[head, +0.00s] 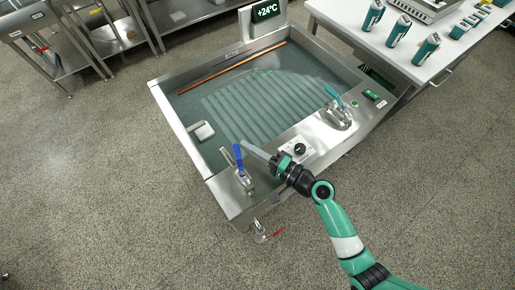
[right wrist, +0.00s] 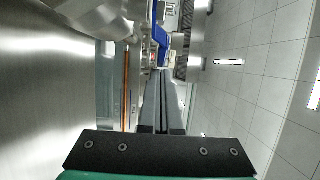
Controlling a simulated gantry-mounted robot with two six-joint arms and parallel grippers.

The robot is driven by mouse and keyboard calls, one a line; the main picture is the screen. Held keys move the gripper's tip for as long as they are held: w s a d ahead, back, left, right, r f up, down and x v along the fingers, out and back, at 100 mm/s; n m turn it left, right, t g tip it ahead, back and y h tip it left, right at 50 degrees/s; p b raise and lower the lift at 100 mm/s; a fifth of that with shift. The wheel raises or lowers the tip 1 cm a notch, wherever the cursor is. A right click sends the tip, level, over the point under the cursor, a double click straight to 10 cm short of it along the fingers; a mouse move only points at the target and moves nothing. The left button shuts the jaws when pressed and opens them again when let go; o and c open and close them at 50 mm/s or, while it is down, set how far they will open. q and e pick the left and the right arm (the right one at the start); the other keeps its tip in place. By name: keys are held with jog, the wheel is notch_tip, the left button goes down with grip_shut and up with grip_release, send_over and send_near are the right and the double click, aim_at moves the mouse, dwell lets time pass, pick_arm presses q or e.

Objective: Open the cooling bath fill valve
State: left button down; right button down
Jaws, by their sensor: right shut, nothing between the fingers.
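The cooling bath (head: 205,166) is a steel tank of water with a ribbed floor. A valve with a blue lever handle (head: 238,157) stands on its near left corner, the handle pointing up. The blue handle also shows in the right wrist view (right wrist: 160,38), just beyond the fingertips. My right gripper (head: 246,147) reaches in from the right over the bath's front ledge. Its grey fingers (right wrist: 163,78) are shut and empty, with the tips close to the blue handle. I cannot tell whether they touch it. My left gripper is not in view.
The front ledge holds a black knob (head: 300,148) and a teal-handled fitting (head: 336,106). A red-handled drain (head: 261,234) sits low in front. A display (head: 266,11) reads +24°C. A white table (head: 352,22) with teal containers stands at right. The floor left of the bath is clear.

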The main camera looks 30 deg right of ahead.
jog(key=shift+w+a, duration=0.75)
jog(key=shift+a, duration=0.2)
dwell(0.6)
jog(key=d, duration=0.4)
jog(key=s+d, duration=0.1)
jog(key=d, duration=0.4)
jog(key=s+d, duration=0.1)
jog(key=d, duration=0.3)
jog(key=shift+s+d+b, duration=0.2)
jog(key=shift+d+b, duration=0.2)
